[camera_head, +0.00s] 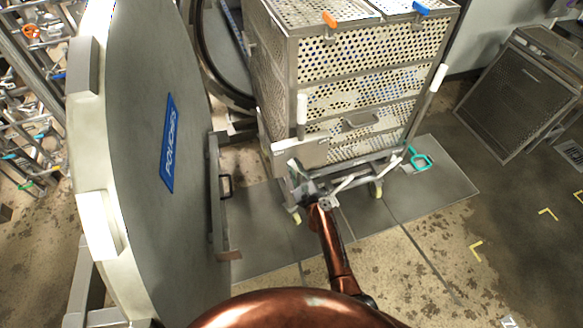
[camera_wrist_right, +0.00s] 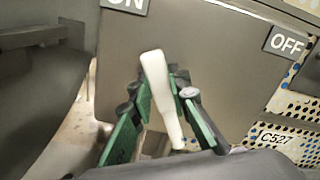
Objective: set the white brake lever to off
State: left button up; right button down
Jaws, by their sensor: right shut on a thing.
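The white brake lever (camera_wrist_right: 158,85) stands in front of a grey plate (camera_wrist_right: 205,60) in the wrist view. Its tip leans up and slightly left, closer to the ON label (camera_wrist_right: 124,4) than to the OFF label (camera_wrist_right: 287,41). My right gripper (camera_wrist_right: 163,97) has its green-padded fingers shut around the lever. In the head view, my right gripper (camera_head: 299,182) is at the lower front left corner of the perforated cart (camera_head: 360,48); the lever is hard to make out there. My left gripper is not in view.
The open round door (camera_head: 140,130) with a blue POUCHES sign (camera_head: 169,143) stands to the left of my right arm. White upright handles (camera_head: 302,108) rise at the cart's front. The floor at right front is open.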

jog(key=shift+w+d+r+m, duration=0.1)
jog(key=shift+d+r+m, duration=0.1)
jog(key=shift+m, duration=0.1)
jog(key=c, duration=1.8)
grip_release()
